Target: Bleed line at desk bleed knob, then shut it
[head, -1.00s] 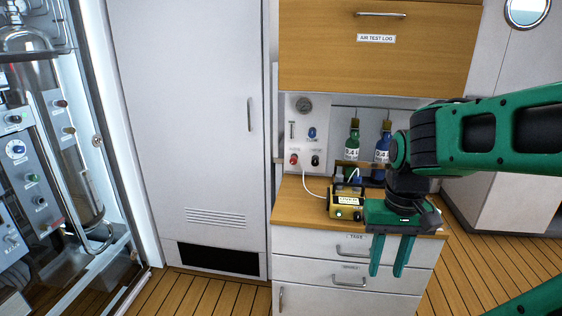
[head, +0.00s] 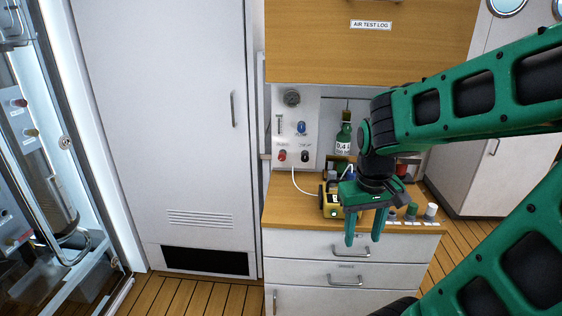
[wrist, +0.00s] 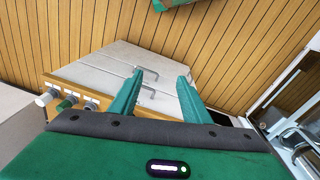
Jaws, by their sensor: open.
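A small white panel (head: 312,110) stands at the back of the desk in the head view. It carries a round gauge (head: 291,98), a blue knob (head: 301,128), a red knob (head: 282,155) and a black knob (head: 305,155). Their labels are too small to read surely, so I cannot tell which is the bleed knob. My gripper (head: 363,238) is open and empty, pointing down in front of the desk's front edge, right of and below the knobs, touching none of them. Its fingers also show in the wrist view (wrist: 160,78), over the drawers.
A yellow device (head: 330,203) with a white hose sits on the desk (head: 285,205), partly behind my gripper. A green bottle (head: 343,138) stands behind it. Small capped items (head: 431,211) line the desk's right front. Drawers (head: 300,243) are below, a tall locker (head: 160,110) left.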

